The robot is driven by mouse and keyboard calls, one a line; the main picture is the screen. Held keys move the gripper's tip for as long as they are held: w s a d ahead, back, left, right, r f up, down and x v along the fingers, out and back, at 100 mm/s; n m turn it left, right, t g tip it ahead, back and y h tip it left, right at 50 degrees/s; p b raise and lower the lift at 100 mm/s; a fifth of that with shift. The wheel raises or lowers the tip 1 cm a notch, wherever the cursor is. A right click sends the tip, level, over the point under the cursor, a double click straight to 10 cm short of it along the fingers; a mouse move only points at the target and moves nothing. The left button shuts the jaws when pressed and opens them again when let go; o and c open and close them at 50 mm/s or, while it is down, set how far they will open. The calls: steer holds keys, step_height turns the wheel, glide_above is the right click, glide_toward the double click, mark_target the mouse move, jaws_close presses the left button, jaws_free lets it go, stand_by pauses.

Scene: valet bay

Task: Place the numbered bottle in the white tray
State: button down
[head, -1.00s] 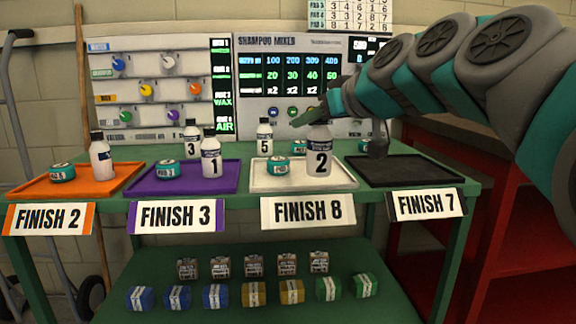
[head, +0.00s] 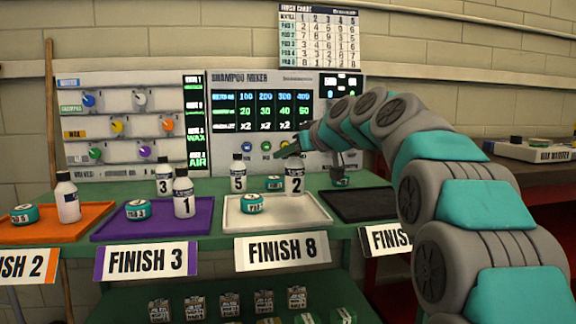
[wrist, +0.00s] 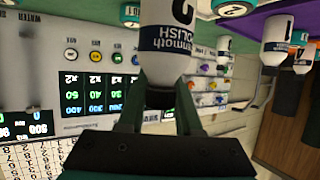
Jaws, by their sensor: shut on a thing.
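My gripper (head: 293,157) is shut on the neck and cap of a white bottle marked 2 (head: 295,181). The bottle is upright over the back right part of the white tray (head: 262,222), labelled FINISH 8. I cannot tell whether its base touches the tray. In the wrist view the bottle (wrist: 168,40) appears upside down between the two fingers (wrist: 158,112), its blue-banded label partly visible. A teal tin (head: 252,203) sits on the left of the white tray.
Bottle 1 (head: 183,194) and a tin stand on the purple tray (head: 150,228). Bottles 3 (head: 164,175) and 5 (head: 238,174) stand behind. The orange tray (head: 50,234) holds a bottle and tin. The black tray (head: 360,206) is mostly clear. The mixer panel (head: 270,110) stands behind.

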steer(key=shift+w+f, duration=0.3)
steer(key=shift+f, duration=0.6)
steer(key=shift+w+f, duration=0.3)
steer(key=shift+f, duration=0.6)
steer(key=shift+f+b, duration=0.15)
steer(key=shift+b, duration=0.2)
steer(key=c, duration=0.6)
jaws_free()
steer(key=v, duration=1.2)
